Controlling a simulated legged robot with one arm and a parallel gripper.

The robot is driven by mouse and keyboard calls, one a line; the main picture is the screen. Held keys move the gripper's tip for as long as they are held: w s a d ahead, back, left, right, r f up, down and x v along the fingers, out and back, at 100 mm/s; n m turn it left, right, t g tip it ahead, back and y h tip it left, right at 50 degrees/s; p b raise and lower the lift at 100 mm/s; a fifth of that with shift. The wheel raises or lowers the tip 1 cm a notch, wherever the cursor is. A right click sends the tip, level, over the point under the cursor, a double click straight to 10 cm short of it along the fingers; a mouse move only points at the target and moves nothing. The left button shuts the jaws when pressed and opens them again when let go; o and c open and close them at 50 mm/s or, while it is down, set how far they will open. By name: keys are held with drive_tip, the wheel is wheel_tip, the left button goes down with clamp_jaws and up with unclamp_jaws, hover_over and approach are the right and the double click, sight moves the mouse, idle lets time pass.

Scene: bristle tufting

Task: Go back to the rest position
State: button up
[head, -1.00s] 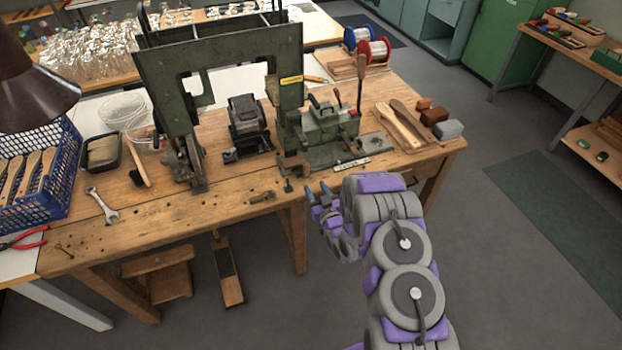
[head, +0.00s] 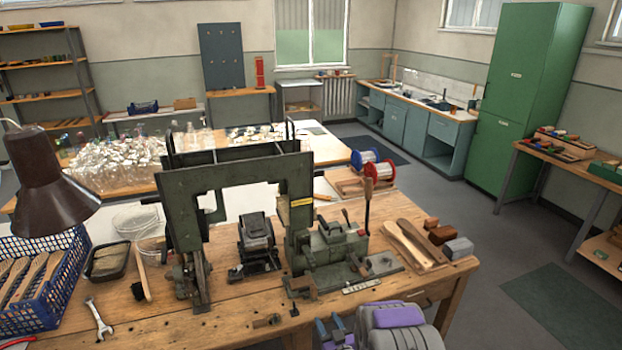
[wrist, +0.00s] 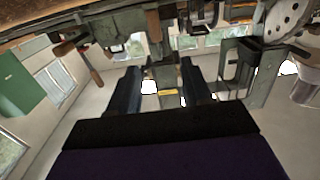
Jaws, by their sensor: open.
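My gripper (head: 334,332) shows at the bottom of the head view, in front of the workbench's near edge, with my grey and purple arm beside it. In the wrist view its two dark fingers (wrist: 160,88) stand apart with nothing held between them. The green tufting machine (head: 235,185) stands on the wooden workbench (head: 240,335) beyond it. The machine also shows in the wrist view, upside down. Most of my arm is below the head view's lower edge.
On the bench lie wooden brush blanks (head: 410,243), a blue crate (head: 45,290), a wrench (head: 98,318) and a dark lamp (head: 45,190) at left. Wire spools (head: 378,170) stand behind. Open grey floor (head: 490,250) lies to the right of the bench.

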wheel_tip(320, 180, up, 4)
drive_tip(key=w+d+g+h, duration=0.2)
drive_tip(key=w+g, duration=0.1)
drive_tip(key=s+d+r+m+g+h, duration=0.2)
drive_tip(key=s+d+r+g+h, duration=0.35)
drive_tip(key=s+r, duration=0.65)
drive_tip(key=s+r+g, duration=0.3)
drive_tip(key=s+r, duration=0.2)
drive_tip(key=s, duration=0.8)
drive_tip(key=s+r+m+g+y, duration=0.1)
drive_tip(key=s+r+g, duration=0.3)
drive_tip(key=s, duration=0.9)
drive_tip(key=s+r+g+y, duration=0.1)
drive_tip(key=s+r+g, duration=0.2)
drive_tip(key=s, duration=0.9)
wheel_tip(320, 180, up, 3)
drive_tip(key=shift+s+r+m, duration=0.15)
drive_tip(key=shift+s+m, duration=0.25)
